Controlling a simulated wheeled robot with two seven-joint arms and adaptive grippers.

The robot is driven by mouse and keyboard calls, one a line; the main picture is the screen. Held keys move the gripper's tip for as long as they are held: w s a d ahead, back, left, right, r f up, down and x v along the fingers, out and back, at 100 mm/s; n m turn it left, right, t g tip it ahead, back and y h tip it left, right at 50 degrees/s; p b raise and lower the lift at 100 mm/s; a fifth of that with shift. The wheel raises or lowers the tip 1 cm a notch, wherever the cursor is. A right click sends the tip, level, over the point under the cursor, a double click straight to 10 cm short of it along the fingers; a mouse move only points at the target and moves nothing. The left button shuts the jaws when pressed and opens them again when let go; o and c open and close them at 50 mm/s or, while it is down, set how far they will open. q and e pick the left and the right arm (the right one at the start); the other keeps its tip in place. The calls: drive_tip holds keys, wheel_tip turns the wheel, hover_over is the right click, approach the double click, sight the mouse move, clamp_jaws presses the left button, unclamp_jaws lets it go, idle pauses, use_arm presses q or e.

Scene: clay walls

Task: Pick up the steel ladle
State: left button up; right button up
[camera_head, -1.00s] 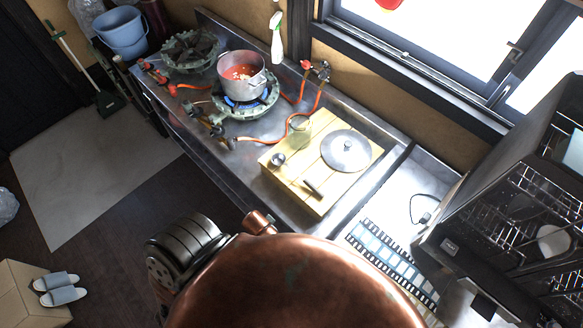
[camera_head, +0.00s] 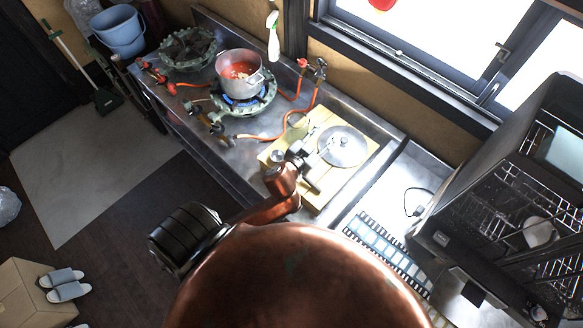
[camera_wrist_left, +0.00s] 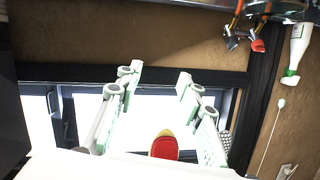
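I cannot make out a steel ladle for certain in either view. A wooden board (camera_head: 350,176) on the counter carries a round steel lid with a knob (camera_head: 342,146), a small metal cup (camera_head: 277,157) and a clear glass (camera_head: 299,121). My left gripper (camera_head: 322,152) is over the board, just left of the lid, and covers part of the board. In the left wrist view its two fingers (camera_wrist_left: 158,105) are wide apart with nothing held between them. My right gripper is in neither view.
A pot of red food (camera_head: 240,75) stands on a lit burner (camera_head: 244,104). A second burner (camera_head: 188,49) is farther left. Orange gas hoses (camera_head: 263,137) run beside the board. A spray bottle (camera_head: 273,38) stands by the wall. A dark rack (camera_head: 500,190) stands at right.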

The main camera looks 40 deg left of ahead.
use_arm(q)
drive_tip(key=w+d+r+m+t+h, duration=0.2)
drive_tip(key=d+r+m+h, duration=0.4)
drive_tip(key=d+r+h, duration=0.5)
drive_tip(key=s+d+f+m+g+h, duration=0.1)
drive_tip(key=s+d+m+g+h, duration=0.35)
drive_tip(key=d, duration=0.45)
drive_tip(key=s+d+f+m+g+h, duration=0.15)
drive_tip(key=s+d+m+g, duration=0.25)
drive_tip(key=d+m+g, duration=0.4)
drive_tip(key=n+g+y+p, duration=0.15)
drive_tip(key=g+y, duration=0.35)
drive_tip(key=y, duration=1.1)
hover_over(307, 179)
drive_tip(key=d, duration=0.1)
drive_tip(key=f, duration=2)
drive_tip(key=shift+s+f, duration=0.3)
drive_tip(key=shift+a+f, duration=0.25)
drive_tip(key=shift+f, duration=0.3)
drive_tip(key=shift+a+f, duration=0.2)
drive_tip(key=shift+f, duration=0.35)
drive_tip(key=f, duration=0.3)
drive_tip(key=f+p, duration=0.1)
drive_tip(key=shift+w+f, duration=0.15)
drive_tip(key=shift+w, duration=0.2)
drive_tip(key=shift+f, duration=0.65)
